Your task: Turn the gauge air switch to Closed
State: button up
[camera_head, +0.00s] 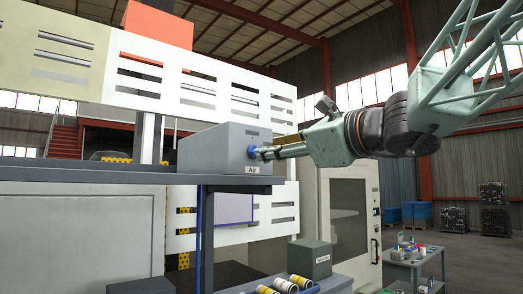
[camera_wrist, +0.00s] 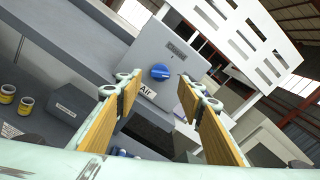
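The air switch is a round blue knob (camera_head: 252,152) on the face of a grey box (camera_head: 212,148). A white "Air" label (camera_head: 252,169) sits just below it. In the wrist view the knob (camera_wrist: 160,72) shows whole, with a raised ridge lying roughly level in the picture. The "Air" label (camera_wrist: 146,90) and a small dark plate (camera_wrist: 177,50) are on the same face. I cannot read the plate. My gripper (camera_head: 264,153) is open and points at the knob. In the wrist view the knob lies between and just beyond the fingertips, with nothing held.
The box stands on a dark shelf (camera_head: 110,176). Below are a second grey box (camera_head: 310,258) and yellow-banded cylinders (camera_head: 284,284). White slotted panels (camera_head: 185,90) rise behind. A small table with items (camera_head: 408,262) stands at the right. Open floor lies beyond it.

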jog(key=shift+x, duration=2.65)
jog(key=c, duration=0.9)
